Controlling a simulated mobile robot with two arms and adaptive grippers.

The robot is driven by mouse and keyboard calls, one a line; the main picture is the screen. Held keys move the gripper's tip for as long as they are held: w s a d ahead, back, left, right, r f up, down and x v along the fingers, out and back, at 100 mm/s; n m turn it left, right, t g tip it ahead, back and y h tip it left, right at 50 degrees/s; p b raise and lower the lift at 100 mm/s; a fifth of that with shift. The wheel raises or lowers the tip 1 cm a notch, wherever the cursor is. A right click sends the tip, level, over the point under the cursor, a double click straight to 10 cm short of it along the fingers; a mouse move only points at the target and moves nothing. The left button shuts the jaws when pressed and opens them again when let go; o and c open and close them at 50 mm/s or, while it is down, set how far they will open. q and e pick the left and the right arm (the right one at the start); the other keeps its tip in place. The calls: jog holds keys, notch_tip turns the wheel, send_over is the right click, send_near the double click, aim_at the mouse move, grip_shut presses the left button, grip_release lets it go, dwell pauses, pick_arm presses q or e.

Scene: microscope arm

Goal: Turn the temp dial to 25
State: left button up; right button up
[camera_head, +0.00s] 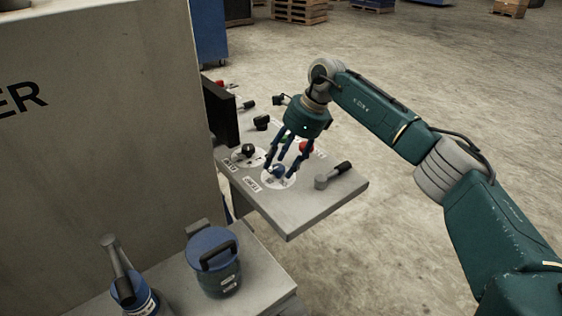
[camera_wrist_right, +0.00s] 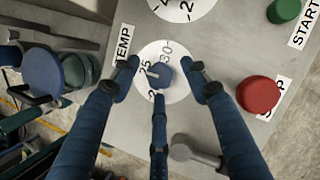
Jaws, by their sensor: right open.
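The scale shows 25, 30 and a partly hidden number. A pale mark on the knob lies near the 25 side; its exact reading is unclear. In the head view the knob (camera_head: 278,171) sits on the grey panel (camera_head: 290,222). My right gripper (camera_head: 283,163) points down over the dial, open. In the wrist view its three fingers (camera_wrist_right: 160,80) surround the knob; whether they touch it cannot be told. My left gripper is out of view.
Close by are a red button (camera_wrist_right: 259,95), a green button (camera_wrist_right: 284,10), a black-knobbed dial (camera_head: 248,151) and a lever (camera_head: 333,175). A large grey cabinet (camera_head: 100,120) borders the left. A blue-lidded container (camera_head: 213,280) stands on a lower ledge.

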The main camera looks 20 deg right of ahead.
jog(key=v, duration=1.1)
jog(key=shift+r, duration=0.3)
jog(key=shift+d, duration=0.1)
